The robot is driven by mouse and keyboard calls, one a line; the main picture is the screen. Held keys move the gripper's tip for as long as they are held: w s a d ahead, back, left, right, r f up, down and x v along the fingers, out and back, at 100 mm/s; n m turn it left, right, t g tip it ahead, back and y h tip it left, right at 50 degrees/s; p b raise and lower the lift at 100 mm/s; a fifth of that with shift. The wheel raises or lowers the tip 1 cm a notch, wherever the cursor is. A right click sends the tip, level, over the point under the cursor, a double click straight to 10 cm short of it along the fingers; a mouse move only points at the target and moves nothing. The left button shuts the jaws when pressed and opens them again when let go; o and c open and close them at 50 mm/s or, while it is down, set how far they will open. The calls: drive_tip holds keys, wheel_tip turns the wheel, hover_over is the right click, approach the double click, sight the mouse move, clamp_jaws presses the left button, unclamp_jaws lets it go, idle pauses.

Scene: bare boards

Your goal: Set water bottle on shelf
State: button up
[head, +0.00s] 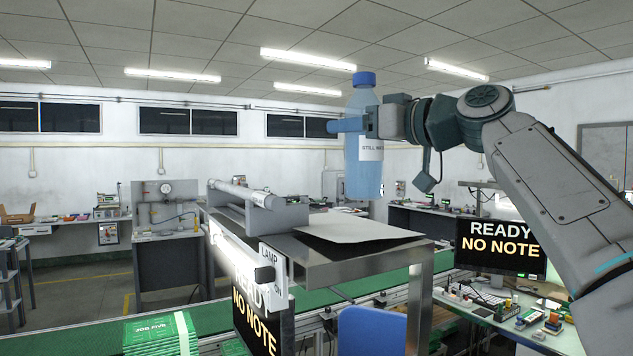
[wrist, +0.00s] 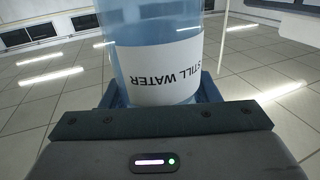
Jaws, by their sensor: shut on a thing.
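The water bottle (head: 362,178) is clear blue with a blue cap and a white label. It is upright in the air, in front of and above the metal shelf (head: 350,272) in the head view. My gripper (head: 350,125) is shut on the bottle's upper part, reaching in from the right. In the wrist view the bottle (wrist: 160,45) fills the top middle, with its "STILL WATER" label upside down, between the fingers of my gripper (wrist: 160,95). The bottle's base appears just above the shelf surface; I cannot tell the exact gap.
A grey sheet (head: 355,229) lies on the shelf top. Screens (head: 500,237) stand at right and below. A green conveyor (head: 210,318) with green boards (head: 160,335) runs beneath.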

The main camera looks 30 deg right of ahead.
sight(381, 174)
drive_tip(key=w+a+f, duration=0.1)
drive_tip(key=w+f, duration=0.5)
drive_tip(key=f, duration=0.1)
drive_tip(key=shift+f+p, duration=0.3)
drive_tip(key=shift+p, duration=0.1)
drive_tip(key=shift+f, duration=0.1)
drive_tip(key=shift+f, duration=0.15)
drive_tip(key=o, duration=1.3)
drive_tip(key=b+v, duration=0.2)
drive_tip(key=v, duration=0.4)
drive_tip(key=b+v, duration=0.2)
drive_tip(key=v, duration=0.4)
drive_tip(key=shift+a+r, duration=0.1)
drive_tip(key=shift+r, duration=0.15)
